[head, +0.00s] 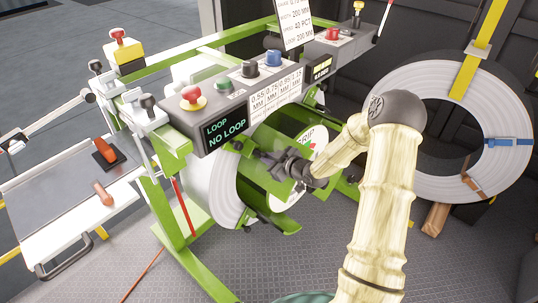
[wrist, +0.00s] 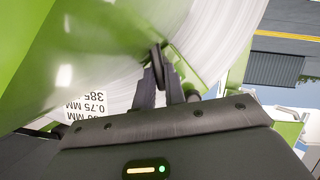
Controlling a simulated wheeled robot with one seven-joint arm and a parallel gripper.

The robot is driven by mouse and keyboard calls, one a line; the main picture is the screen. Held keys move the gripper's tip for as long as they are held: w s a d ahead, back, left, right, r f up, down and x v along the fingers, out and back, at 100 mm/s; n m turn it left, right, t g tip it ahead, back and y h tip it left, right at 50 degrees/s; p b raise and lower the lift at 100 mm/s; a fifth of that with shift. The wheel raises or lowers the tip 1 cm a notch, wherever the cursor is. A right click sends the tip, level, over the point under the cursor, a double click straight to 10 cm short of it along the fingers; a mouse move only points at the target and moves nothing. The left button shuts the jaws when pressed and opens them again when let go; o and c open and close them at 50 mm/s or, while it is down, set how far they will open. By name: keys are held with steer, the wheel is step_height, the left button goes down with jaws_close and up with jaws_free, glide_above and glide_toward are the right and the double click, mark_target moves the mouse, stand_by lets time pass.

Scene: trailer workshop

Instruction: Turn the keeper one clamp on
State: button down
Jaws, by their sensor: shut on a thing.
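A coil of pale strip (head: 208,190) sits in the green machine frame, with green keeper arms (head: 276,222) across its near side. My gripper (head: 282,164) reaches in from the right at the coil's green hub. In the wrist view my gripper (wrist: 168,90) is shut on a small dark clamp handle (wrist: 157,62) beside the green plate (wrist: 95,45). The pale coil edge (wrist: 208,30) lies just behind it. The fingers hide part of the handle, and I cannot tell which keeper it belongs to.
A control box (head: 240,103) with buttons and a "NO LOOP" display hangs above my gripper. A large strapped coil (head: 410,172) stands at the right. A table (head: 70,185) with orange-handled tools is at the left.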

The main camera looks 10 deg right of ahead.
stand_by(0.4)
steer(key=c, duration=1.5)
jaws_free()
steer(key=shift+o, duration=0.2)
steer(key=v, duration=1.7)
steer(key=shift+p, duration=0.35)
steer(key=shift+s, duration=0.1)
